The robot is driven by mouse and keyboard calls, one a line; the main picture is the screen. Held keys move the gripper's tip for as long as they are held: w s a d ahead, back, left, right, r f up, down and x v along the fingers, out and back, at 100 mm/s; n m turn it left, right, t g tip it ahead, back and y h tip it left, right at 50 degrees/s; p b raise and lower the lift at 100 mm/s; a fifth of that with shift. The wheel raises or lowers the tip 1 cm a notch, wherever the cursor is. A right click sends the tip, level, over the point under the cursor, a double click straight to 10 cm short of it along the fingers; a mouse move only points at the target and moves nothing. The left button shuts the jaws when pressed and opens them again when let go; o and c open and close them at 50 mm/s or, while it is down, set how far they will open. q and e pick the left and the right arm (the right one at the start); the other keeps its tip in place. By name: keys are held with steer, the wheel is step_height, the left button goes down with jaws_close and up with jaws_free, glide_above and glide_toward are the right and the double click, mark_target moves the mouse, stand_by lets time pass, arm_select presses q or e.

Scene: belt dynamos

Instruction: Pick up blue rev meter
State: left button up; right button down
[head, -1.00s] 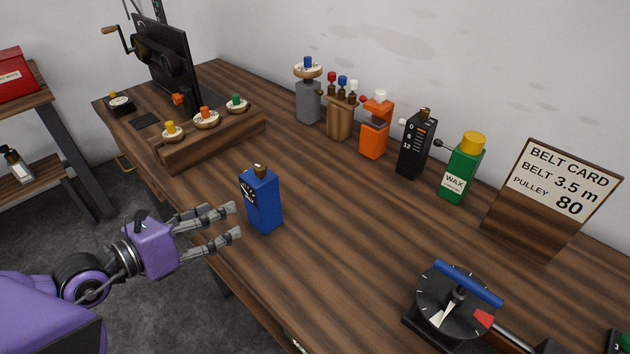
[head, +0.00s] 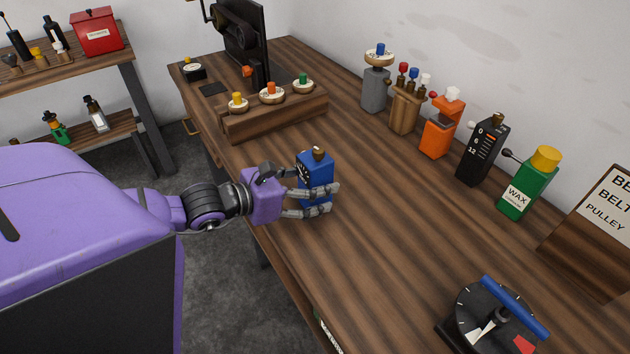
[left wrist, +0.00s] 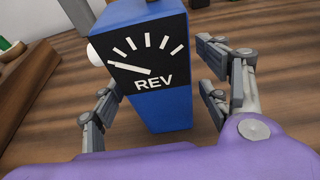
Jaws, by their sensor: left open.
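The blue rev meter (head: 316,172) stands upright on the wooden table near its front edge. In the left wrist view the blue rev meter (left wrist: 163,105) shows its black dial face marked REV, with a white knob at its left side. My left gripper (head: 322,199) reaches in from the left, with its fingers around the meter. In the left wrist view my open left gripper (left wrist: 160,110) has fingers on both sides of the meter, with a visible gap on the right. Whether the left finger touches it I cannot tell. My right gripper is out of view.
A wooden block with three round knobs (head: 275,115) stands behind the meter. Along the back stand an orange device (head: 440,130), a black meter (head: 482,150) and a green wax bottle (head: 527,185). A round dial with a blue bar (head: 497,320) is at front right. The table's middle is clear.

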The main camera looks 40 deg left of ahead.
arm_select(q)
steer(key=shift+w+d+f, duration=0.2)
steer(key=shift+w, duration=0.25)
steer(key=c, duration=1.6)
steer(key=shift+r, duration=0.15)
jaws_close()
